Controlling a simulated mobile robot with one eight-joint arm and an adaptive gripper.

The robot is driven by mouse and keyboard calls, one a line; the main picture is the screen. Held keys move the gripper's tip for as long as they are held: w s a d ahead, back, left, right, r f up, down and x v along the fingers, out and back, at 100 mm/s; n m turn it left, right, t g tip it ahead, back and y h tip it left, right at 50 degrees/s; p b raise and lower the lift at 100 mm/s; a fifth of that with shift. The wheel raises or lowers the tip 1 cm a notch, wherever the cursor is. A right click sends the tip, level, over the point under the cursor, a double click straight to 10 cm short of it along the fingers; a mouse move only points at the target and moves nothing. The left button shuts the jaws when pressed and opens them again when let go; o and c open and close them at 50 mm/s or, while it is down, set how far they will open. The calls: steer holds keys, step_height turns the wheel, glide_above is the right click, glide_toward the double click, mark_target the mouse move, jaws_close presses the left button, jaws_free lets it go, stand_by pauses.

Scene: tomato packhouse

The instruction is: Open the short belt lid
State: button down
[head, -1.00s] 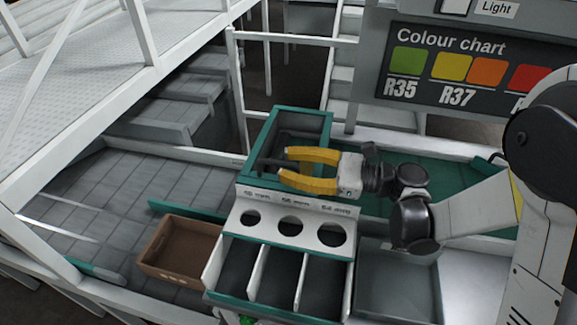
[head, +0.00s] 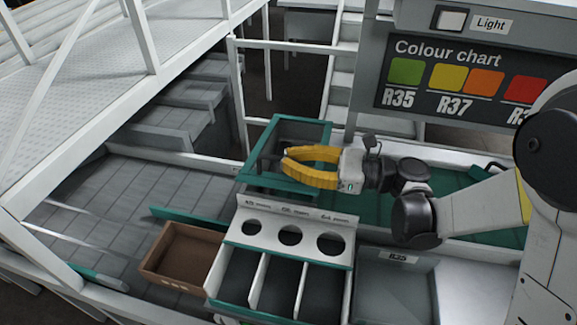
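A teal-rimmed box-like section (head: 303,124) stands in the middle of the head view, behind the sizing board. I take it for the short belt lid area, but no label shows. A dark bar like a handle (head: 266,163) sticks out there, left of my fingertips. My gripper (head: 286,163) points left over this section, its two yellow fingers curved toward each other with a narrow gap at the tips. The fingers overlap the bar's right end in the picture. Whether they grip it is not clear.
A white sizing board (head: 290,213) with three round holes stands in front, above several grey bins. A brown crate (head: 150,268) is at its left, a grey tray (head: 397,258) at its right. A colour chart panel (head: 440,105) stands behind my arm. White railings flank the left.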

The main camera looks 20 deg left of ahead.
steer(key=w+a+r+m+p, duration=0.1)
steer(key=w+r+m+p, duration=0.8)
steer(key=w+r, duration=0.7)
steer(key=shift+a+r+m+p, duration=0.35)
steer(key=shift+r+m, duration=0.65)
steer(key=shift+r, duration=0.2)
steer(key=c, duration=1.5)
jaws_free()
steer(key=shift+d, duration=0.1)
steer(key=w+d, duration=0.1)
steer(key=d, duration=1)
steer(key=shift+w+d, duration=0.15)
steer(key=shift+d, duration=0.25)
